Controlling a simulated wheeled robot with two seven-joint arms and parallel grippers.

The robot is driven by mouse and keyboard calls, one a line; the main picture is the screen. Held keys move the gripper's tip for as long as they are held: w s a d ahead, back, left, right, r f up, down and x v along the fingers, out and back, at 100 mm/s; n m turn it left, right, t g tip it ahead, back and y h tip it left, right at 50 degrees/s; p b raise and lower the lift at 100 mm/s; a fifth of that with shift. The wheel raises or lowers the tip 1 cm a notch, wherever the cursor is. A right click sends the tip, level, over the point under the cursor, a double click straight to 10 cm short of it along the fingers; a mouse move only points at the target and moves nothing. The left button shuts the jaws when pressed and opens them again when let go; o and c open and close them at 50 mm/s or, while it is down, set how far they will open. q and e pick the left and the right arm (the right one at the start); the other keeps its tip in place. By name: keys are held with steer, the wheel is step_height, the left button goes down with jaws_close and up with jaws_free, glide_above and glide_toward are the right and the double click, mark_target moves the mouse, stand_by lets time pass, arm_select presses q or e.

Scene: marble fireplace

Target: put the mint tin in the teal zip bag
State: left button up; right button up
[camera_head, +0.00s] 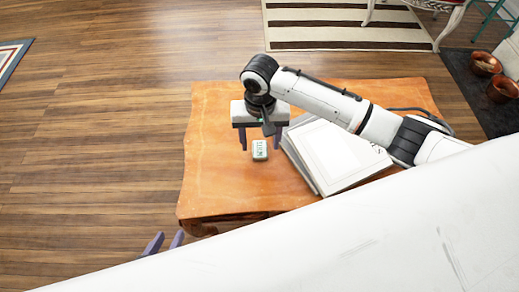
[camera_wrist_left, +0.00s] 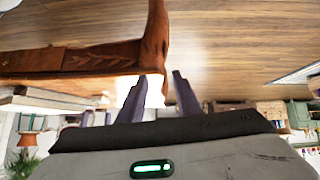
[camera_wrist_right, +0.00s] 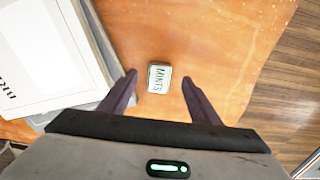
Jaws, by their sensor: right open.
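The mint tin (camera_head: 259,150) is a small white-and-green box lying on the orange wooden table. In the right wrist view its label reads MINTS on the tin (camera_wrist_right: 159,78). My right gripper (camera_head: 261,148) points down over the tin, open. Its fingers stand on either side of the tin in the right wrist view, with nothing held; their height above it is unclear. My left gripper (camera_head: 168,238) is off the table's front left edge, its fingertips apart and empty in the left wrist view (camera_wrist_left: 160,74). I see no teal zip bag in any view.
A thick white book (camera_head: 335,155) lies on the table (camera_head: 215,180) just right of the tin. The table's left part is clear. A striped rug (camera_head: 345,35) and clay pots (camera_head: 485,64) lie beyond the table. My white arm hides the table's front right.

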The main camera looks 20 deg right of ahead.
mark_target(260, 154)
step_height(260, 154, down, 5)
steer(key=shift+f+b, duration=0.15)
steer(key=shift+b, duration=0.9)
steer(key=c, duration=1.2)
steer(key=shift+r, duration=0.2)
